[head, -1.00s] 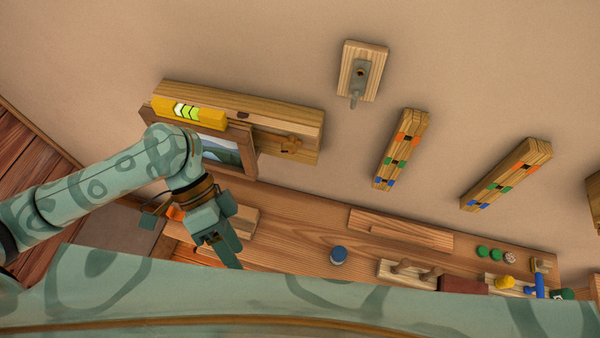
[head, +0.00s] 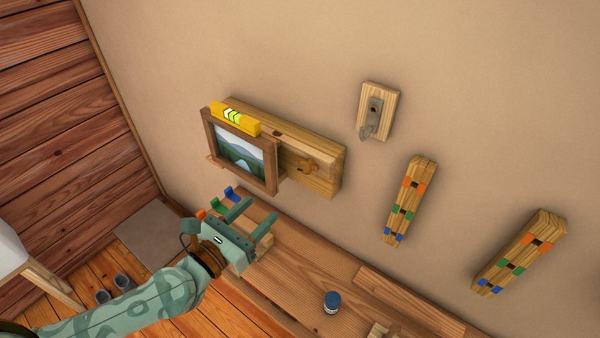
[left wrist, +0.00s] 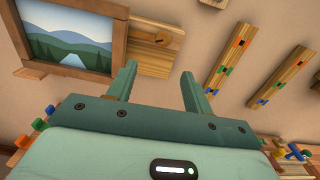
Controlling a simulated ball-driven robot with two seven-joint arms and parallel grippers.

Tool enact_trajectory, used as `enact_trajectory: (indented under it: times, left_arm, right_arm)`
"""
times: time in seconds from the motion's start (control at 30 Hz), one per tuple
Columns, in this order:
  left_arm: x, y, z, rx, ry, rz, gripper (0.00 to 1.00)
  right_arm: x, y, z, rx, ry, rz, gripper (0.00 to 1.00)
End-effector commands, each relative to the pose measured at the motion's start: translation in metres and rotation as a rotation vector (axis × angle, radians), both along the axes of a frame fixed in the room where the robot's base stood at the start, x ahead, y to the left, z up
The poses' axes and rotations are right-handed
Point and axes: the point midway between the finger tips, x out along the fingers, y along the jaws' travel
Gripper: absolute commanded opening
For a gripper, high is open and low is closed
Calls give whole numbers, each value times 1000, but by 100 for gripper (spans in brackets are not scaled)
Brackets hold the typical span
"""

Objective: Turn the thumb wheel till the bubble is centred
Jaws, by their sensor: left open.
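A yellow spirit level (head: 236,118) with a green vial lies along the top of a framed mountain picture (head: 240,154) on the wall. Where its bubble sits is too small to tell. A wooden knob-like piece, perhaps the thumb wheel (head: 308,165), is on the wooden wall block (head: 326,178) right of the picture. It also shows in the left wrist view (left wrist: 166,40). My left gripper (head: 262,215) is open and empty, below the picture and apart from it. Its fingers (left wrist: 155,80) point up toward the wall block in the left wrist view. My right gripper is not in view.
A metal hook on a plaque (head: 374,112) and two wooden strips with coloured marks (head: 410,200) hang to the right. A wooden bench (head: 300,262) below carries a blue-lidded jar (head: 332,302). Coloured pegs (head: 232,194) stand behind my left gripper.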

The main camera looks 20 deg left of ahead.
Motion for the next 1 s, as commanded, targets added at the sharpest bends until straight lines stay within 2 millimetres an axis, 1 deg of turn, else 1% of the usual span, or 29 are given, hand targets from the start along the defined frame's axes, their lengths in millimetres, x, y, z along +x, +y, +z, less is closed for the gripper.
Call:
enact_trajectory:
  times: [0.03, 0.17, 0.2, 0.4, 0.5, 0.6, 0.7, 0.8, 1.0]
  left_arm:
    - [9, -4, 5, -1, -4, -1, 51]
    - [38, -15, 6, 0, -5, -2, 51]
    - [48, -18, 6, -1, -5, -1, 51]
    - [95, -36, 4, 1, -4, -4, 51]
    - [114, -43, 3, 2, -4, -5, 51]
    - [127, -48, 1, 3, -2, -4, 51]
    - [136, -51, 1, 4, -1, -5, 51]
    - [140, -52, 1, 4, 0, -6, 51]
    - [140, -53, 1, 4, 0, -6, 51]
  right_arm:
    - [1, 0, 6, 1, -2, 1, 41]
    - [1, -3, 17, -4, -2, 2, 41]
    - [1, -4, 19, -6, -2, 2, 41]
    - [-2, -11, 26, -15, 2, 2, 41]
    - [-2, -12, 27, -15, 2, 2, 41]
    - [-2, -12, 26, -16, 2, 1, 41]
    - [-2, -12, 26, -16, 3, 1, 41]
    - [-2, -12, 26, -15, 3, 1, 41]
    - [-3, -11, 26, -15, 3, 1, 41]
